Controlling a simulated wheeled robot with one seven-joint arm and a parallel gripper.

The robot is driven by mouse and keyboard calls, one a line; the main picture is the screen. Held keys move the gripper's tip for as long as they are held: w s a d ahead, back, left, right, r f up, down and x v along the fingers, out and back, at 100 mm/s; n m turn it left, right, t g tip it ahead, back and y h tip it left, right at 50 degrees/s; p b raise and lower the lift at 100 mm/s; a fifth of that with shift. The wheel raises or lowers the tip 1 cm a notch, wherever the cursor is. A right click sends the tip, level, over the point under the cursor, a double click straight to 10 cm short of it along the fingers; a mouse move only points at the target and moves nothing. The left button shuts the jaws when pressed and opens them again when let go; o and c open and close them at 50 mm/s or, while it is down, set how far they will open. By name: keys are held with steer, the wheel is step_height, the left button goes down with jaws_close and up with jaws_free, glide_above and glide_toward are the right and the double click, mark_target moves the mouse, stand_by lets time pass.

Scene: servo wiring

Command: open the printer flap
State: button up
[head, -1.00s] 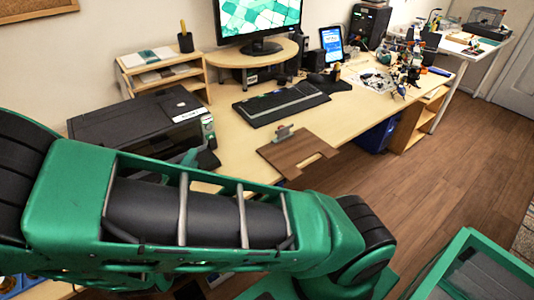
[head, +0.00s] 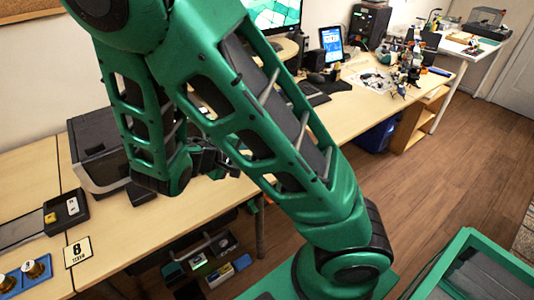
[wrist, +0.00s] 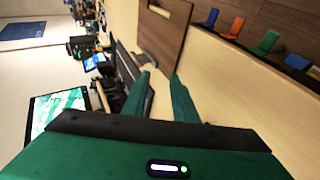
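The black printer (head: 92,150) stands on the wooden desk at the left in the head view. My arm covers its right part and most of its front, so I cannot make out the flap or whether it is open. My gripper (head: 228,168) is in front of the printer's right side, partly hidden behind my arm. In the wrist view my gripper's two green fingers (wrist: 161,75) are apart with nothing between them. The printer does not show there.
A brown clipboard (wrist: 165,32), a keyboard (wrist: 126,64) and a monitor (wrist: 58,112) show in the wrist view. A black tray (head: 66,212) and a numbered card (head: 78,251) lie on the desk at the left. Bins and boxes (head: 205,262) sit below the desk.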

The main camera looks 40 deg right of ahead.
steer(key=s+d+m+g+y, duration=0.2)
steer(key=s+d+g, duration=0.1)
steer(key=s+d, duration=0.1)
steer(key=shift+s+d+r+m, duration=0.25)
steer(key=shift+s+d+m, duration=0.05)
steer(key=shift+s+m, duration=0.1)
stand_by(0.5)
steer(key=w+a+n+t+h, duration=0.2)
steer(key=w+a+n+t, duration=0.5)
steer(key=a, duration=0.6)
steer(key=shift+w+a+f+t+h, duration=0.2)
steer(key=shift+w+a+t+h, duration=0.15)
steer(key=shift+w+t, duration=0.65)
steer(key=shift+w+g, duration=0.1)
steer(key=shift+g, duration=0.2)
